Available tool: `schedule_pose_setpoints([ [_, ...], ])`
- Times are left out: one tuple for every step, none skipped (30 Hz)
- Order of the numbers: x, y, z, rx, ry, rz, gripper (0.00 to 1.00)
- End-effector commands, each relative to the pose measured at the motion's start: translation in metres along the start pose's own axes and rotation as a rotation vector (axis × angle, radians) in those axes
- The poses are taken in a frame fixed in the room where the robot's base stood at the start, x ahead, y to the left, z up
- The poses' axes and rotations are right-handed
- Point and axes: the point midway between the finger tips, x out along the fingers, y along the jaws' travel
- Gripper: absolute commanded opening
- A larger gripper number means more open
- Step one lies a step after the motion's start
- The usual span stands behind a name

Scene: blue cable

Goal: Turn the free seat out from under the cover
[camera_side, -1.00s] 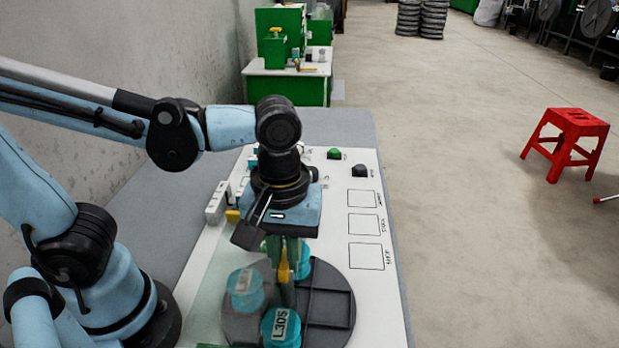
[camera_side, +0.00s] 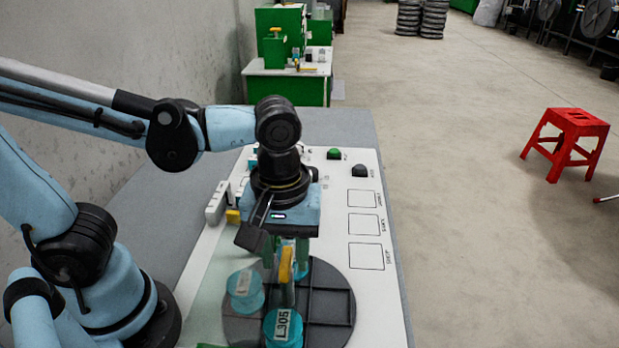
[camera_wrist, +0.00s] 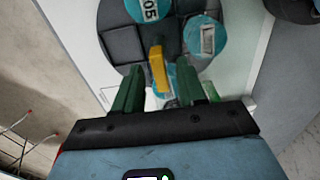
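A round dark turntable (camera_side: 335,297) divided by ribs lies on the white panel. A teal pot labelled 305 (camera_side: 283,328) stands at its near edge and shows in the wrist view (camera_wrist: 150,10). A second labelled teal pot (camera_side: 245,290) is at the left, seemingly under a clear, faintly green cover (camera_side: 208,300). More teal shows behind my fingers, partly hidden. A yellow upright tab (camera_side: 287,264) rises from the turntable. My gripper (camera_wrist: 160,88) points down with its green fingers on either side of the yellow tab (camera_wrist: 158,68), with gaps visible; contact is not clear.
A green button (camera_side: 334,153) and a black button (camera_side: 360,170) stand at the panel's far end. Outlined squares (camera_side: 366,256) on the right are empty. A white block (camera_side: 216,205) stands left of my wrist. A red stool (camera_side: 568,140) is away on the floor.

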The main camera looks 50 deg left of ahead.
Motion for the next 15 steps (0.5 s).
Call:
schedule_pose_setpoints([
  [0.0, 0.0, 0.0, 0.0, 0.0, 0.0, 0.4],
  [0.0, 0.0, 0.0, 0.0, 0.0, 0.0, 0.4],
  [0.0, 0.0, 0.0, 0.0, 0.0, 0.0, 0.4],
  [0.0, 0.0, 0.0, 0.0, 0.0, 0.0, 0.4],
  [0.0, 0.0, 0.0, 0.0, 0.0, 0.0, 0.4],
  [-0.001, 0.0, 0.0, 0.0, 0.0, 0.0, 0.4],
  [-0.002, 0.0, 0.0, 0.0, 0.0, 0.0, 0.4],
  [-0.003, 0.0, 0.0, 0.0, 0.0, 0.0, 0.4],
  [-0.005, 0.0, 0.0, 0.0, 0.0, 0.0, 0.4],
  [-0.007, 0.0, 0.0, 0.0, 0.0, 0.0, 0.4],
  [-0.009, 0.0, 0.0, 0.0, 0.0, 0.0, 0.4],
  [-0.013, 0.0, 0.0, 0.0, 0.0, 0.0, 0.4],
  [-0.017, 0.0, 0.0, 0.0, 0.0, 0.0, 0.4],
  [-0.02, 0.0, 0.0, 0.0, 0.0, 0.0, 0.4],
  [-0.025, 0.0, 0.0, 0.0, 0.0, 0.0, 0.4],
])
